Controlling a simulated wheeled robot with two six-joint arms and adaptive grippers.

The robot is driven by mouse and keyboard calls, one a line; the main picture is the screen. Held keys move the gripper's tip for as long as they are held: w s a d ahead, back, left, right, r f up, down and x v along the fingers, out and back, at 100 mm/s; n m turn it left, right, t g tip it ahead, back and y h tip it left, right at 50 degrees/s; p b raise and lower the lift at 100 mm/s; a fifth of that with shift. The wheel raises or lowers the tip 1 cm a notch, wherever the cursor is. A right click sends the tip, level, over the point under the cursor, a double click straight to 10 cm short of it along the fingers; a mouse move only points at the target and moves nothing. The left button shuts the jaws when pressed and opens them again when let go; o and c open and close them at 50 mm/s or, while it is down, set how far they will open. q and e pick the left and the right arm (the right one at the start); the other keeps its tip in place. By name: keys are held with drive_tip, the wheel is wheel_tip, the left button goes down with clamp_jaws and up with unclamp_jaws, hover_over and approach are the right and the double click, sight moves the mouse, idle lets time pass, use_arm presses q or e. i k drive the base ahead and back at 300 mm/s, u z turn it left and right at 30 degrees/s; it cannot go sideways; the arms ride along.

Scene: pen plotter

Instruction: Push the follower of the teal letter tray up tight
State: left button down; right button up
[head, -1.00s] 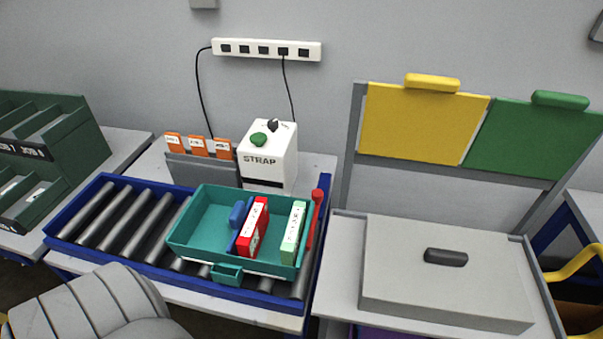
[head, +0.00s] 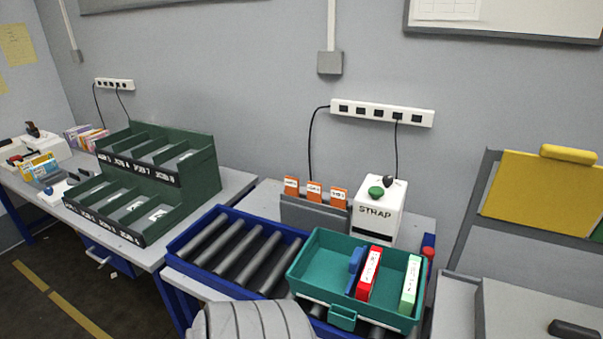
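The teal letter tray (head: 310,262) sits on the roller conveyor at its right end. Inside it, the blue follower (head: 354,271) stands against or very near the left side of a red bundle (head: 369,273). A pale green bundle (head: 411,284) stands further right, near the tray's right wall. A clear gap lies between the red and green bundles. Neither gripper shows. A grey rounded part of my own arm covers the conveyor's front edge at the bottom.
The blue-framed conveyor (head: 185,252) has bare rollers left of the tray. Behind it stand a grey holder with orange cards (head: 314,193) and the white STRAP machine (head: 378,212). A dark green sorting rack (head: 200,165) is at left. A grey lidded box (head: 530,310) is at right.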

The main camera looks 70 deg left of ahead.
sight(357, 261)
drive_tip(key=k, duration=0.5)
drive_tip(key=u, duration=0.8)
